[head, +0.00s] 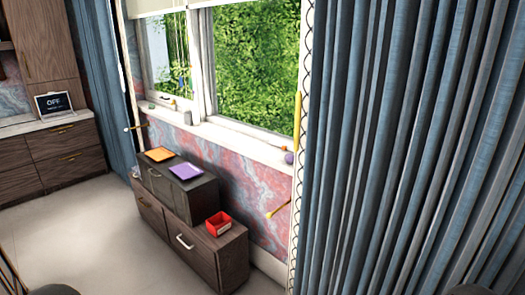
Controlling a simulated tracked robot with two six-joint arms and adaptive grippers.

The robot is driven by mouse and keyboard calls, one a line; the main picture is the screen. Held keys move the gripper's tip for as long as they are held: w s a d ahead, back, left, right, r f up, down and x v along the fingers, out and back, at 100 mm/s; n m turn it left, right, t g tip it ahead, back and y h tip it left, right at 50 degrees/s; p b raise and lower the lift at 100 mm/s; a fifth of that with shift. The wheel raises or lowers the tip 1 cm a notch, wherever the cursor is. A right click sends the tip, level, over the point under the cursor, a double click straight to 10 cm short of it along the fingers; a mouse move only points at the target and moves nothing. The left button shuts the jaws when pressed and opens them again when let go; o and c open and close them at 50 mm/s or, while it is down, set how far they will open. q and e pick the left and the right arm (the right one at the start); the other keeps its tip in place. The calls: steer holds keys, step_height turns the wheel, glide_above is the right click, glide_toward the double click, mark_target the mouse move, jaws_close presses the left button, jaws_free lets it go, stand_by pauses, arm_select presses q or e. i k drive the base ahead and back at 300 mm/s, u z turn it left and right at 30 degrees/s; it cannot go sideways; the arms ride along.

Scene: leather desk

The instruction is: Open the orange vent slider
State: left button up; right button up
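I cannot make out an orange vent slider for certain. A small orange piece (284,149) sits at the right end of the window sill, just above a purple ball. A yellow-orange upright strip (297,115) is on the window's right edge, beside the blue curtain. An orange flat square (160,154) lies on top of the dark wooden cabinet. Neither of my grippers is in view.
A purple square (186,171) lies on the dark cabinet (205,200). A red open box (218,224) stands on the lower drawer unit (235,260). A blue-grey curtain (400,150) fills the right side. The pale floor (90,235) at left is clear.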

mark_target(283, 147)
steer(key=z, duration=0.2)
steer(key=i, duration=0.85)
steer(key=u, duration=1.25)
steer(key=i, duration=0.15)
steer(key=z, duration=2.55)
steer(key=k, duration=1.3)
steer(key=u, duration=0.95)
steer(key=i, duration=0.65)
steer(key=u, duration=0.65)
